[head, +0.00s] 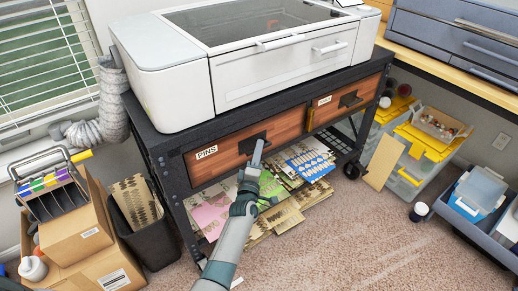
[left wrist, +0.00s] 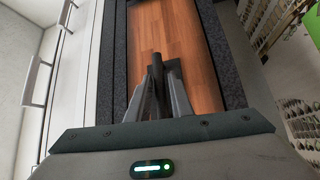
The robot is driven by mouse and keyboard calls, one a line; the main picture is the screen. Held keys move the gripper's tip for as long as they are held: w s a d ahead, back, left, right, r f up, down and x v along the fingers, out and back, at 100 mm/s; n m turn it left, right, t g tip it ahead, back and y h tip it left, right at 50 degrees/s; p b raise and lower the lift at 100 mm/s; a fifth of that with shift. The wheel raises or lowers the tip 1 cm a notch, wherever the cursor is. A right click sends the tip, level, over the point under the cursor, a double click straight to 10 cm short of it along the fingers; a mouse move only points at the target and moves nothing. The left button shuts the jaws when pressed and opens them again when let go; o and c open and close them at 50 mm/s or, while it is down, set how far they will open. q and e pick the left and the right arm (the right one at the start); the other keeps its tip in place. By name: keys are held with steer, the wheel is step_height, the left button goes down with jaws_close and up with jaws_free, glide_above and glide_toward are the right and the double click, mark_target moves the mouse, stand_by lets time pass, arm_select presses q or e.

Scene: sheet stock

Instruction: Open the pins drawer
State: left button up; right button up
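The pins drawer (head: 222,156) is a wooden front with a white PINS label, at the left under the cart's dark top. It looks closed or nearly so. Its dark handle (head: 249,145) is in the middle of the front. My left gripper (head: 257,157) reaches up from below to this handle. In the left wrist view, the two grey fingers (left wrist: 158,88) close in on the dark handle (left wrist: 157,68) in front of the wood front (left wrist: 190,45). My right gripper is in neither view.
A second wooden drawer (head: 360,98) is to the right. A white machine (head: 235,70) stands on the cart. Sheet stock (head: 215,214) lies on the lower shelf. A black bin (head: 150,240) and cardboard boxes (head: 75,222) stand at left. Carpet (head: 350,235) is clear at front right.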

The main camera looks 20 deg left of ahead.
arm_select(q)
steer(key=shift+w, duration=0.45)
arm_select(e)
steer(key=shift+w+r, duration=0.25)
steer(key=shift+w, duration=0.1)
arm_select(q)
jaws_close()
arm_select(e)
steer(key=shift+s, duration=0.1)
